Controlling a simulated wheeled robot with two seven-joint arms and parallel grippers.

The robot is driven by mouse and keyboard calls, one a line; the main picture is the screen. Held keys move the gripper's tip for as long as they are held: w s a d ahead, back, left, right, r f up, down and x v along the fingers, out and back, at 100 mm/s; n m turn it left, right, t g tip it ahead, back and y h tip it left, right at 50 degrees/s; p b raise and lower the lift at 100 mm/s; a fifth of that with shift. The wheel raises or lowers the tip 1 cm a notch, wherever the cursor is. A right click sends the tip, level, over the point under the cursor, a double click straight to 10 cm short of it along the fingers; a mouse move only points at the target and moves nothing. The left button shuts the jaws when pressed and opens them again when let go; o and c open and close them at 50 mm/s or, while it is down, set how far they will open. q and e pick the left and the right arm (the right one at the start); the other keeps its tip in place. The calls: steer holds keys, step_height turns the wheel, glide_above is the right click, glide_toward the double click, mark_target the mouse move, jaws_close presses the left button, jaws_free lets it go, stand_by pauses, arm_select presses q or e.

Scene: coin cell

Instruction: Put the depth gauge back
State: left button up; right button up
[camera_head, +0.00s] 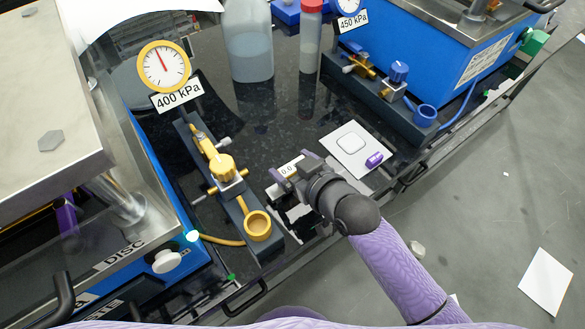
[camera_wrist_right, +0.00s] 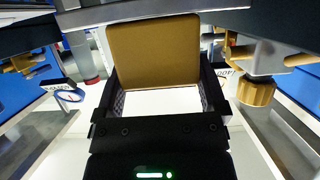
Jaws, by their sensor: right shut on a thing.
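The depth gauge (camera_head: 289,167) shows as a small block with a white display reading like "0.0", at the fingers of my right gripper (camera_head: 292,182). The right gripper is shut on it, low over the dark bench between the two valve blocks. The fingers and wrist hide most of the gauge. In the right wrist view a tan plate (camera_wrist_right: 153,50) and a white surface (camera_wrist_right: 162,101) show between the black fingers (camera_wrist_right: 162,108). I cannot tell how these belong to the gauge.
A white card (camera_head: 357,148) with a rounded-square outline and a purple piece (camera_head: 374,159) lies right of the gripper. A brass valve block (camera_head: 223,176) with a 400 kPa gauge (camera_head: 164,67) stands left. Another valve block (camera_head: 380,92), a bottle (camera_head: 248,45) and a red-capped tube (camera_head: 310,40) stand behind.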

steer(key=shift+r, duration=0.15)
steer(key=o, duration=1.1)
steer(key=shift+s+d+r, duration=0.15)
steer(key=shift+s+d, duration=0.05)
arm_select(q)
step_height(320, 180, up, 3)
steer(key=p, duration=0.3)
steer(key=shift+r, duration=0.15)
arm_select(e)
steer(key=v, duration=1.1)
steer(key=shift+s, duration=0.2)
arm_select(q)
steer(key=shift+a, duration=0.25)
arm_select(e)
steer(key=shift+d, duration=0.1)
